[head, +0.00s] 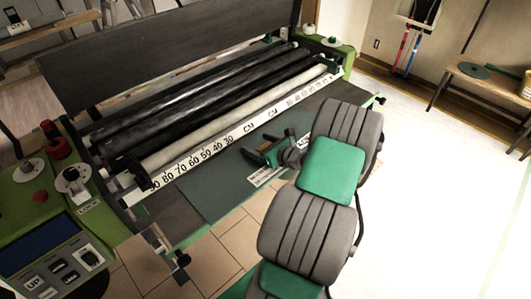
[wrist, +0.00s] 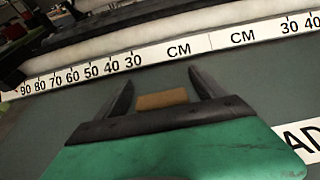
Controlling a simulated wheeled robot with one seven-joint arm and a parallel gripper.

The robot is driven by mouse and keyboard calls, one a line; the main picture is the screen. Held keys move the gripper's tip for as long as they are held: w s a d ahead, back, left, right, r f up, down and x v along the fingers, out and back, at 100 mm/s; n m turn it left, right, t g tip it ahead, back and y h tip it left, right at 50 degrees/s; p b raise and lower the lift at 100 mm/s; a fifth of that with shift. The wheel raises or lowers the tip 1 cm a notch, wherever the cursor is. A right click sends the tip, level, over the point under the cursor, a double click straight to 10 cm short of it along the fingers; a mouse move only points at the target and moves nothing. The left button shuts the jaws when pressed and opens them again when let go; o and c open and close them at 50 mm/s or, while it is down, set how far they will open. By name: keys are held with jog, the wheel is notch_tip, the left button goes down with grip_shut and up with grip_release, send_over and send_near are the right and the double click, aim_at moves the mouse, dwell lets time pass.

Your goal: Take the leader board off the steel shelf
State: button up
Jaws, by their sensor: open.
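A flat grey-green board (head: 212,190), which I take to be the leader board, lies in front of the white ruler strip of the pasting machine. In the wrist view the grey-green surface (wrist: 230,75) fills the space before the ruler, and a white label (wrist: 303,138) shows part of a word, "AD". My gripper (head: 252,154) is low over this surface, its fingers pointing toward the ruler. In the wrist view my gripper (wrist: 160,80) is open, with a small brown block (wrist: 162,99) between its fingers. I cannot tell whether the fingers touch the block. The steel shelf's boundary is unclear.
The white ruler strip (head: 210,150) and dark rollers (head: 200,98) lie just beyond the gripper. A green control box (head: 50,240) with knobs stands at the left. A wooden bench (head: 490,85) is at the far right. The pale floor (head: 430,170) at right is clear.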

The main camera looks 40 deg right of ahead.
jog(key=shift+c, duration=0.2)
jog(key=c, duration=1.7)
